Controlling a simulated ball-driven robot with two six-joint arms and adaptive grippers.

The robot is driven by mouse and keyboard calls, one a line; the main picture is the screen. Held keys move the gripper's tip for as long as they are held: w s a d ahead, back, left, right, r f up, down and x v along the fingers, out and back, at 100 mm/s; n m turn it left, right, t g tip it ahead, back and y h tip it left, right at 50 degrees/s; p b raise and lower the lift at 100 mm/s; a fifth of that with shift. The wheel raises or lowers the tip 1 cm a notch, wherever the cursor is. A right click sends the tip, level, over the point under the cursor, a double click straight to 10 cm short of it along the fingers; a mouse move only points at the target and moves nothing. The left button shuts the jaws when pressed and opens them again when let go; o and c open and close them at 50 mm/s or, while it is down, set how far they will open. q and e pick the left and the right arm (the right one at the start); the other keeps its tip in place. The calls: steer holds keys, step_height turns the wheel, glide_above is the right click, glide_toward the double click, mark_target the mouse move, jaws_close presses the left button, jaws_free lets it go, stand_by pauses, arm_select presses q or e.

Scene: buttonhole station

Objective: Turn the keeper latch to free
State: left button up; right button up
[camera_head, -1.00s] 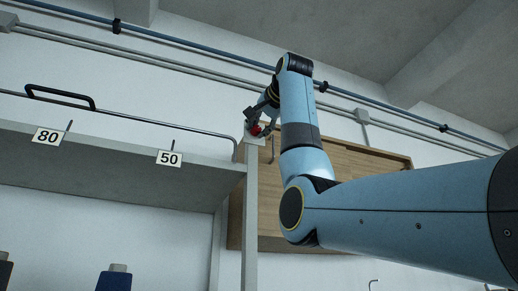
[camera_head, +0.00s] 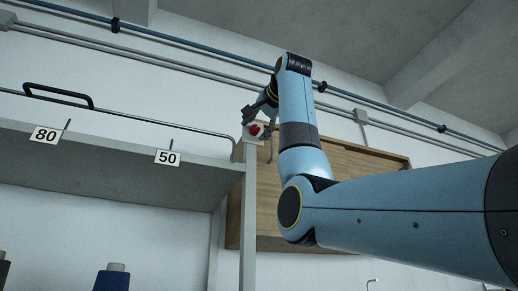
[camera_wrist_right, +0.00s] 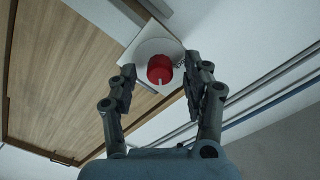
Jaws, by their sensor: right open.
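The keeper latch appears to be a red round knob (camera_head: 254,129) on a pale square plate at the top of a grey post. In the right wrist view the red knob (camera_wrist_right: 160,68) shows a pale pointer line toward the bottom of the picture, and its plate (camera_wrist_right: 150,46) lies behind it. My right gripper (camera_head: 257,112) is just above the knob in the head view. In the right wrist view the fingers of my right gripper (camera_wrist_right: 160,75) are open, one on each side of the knob, with gaps visible. My left gripper is not in view.
A grey shelf (camera_head: 110,157) with tags 80 and 50 stands left of the post. A thin rail (camera_head: 150,122) with a black handle (camera_head: 58,95) runs above it. A wooden board (camera_head: 355,175) hangs behind my right arm. Pipes run along the wall above.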

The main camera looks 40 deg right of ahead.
steer(key=v, duration=1.2)
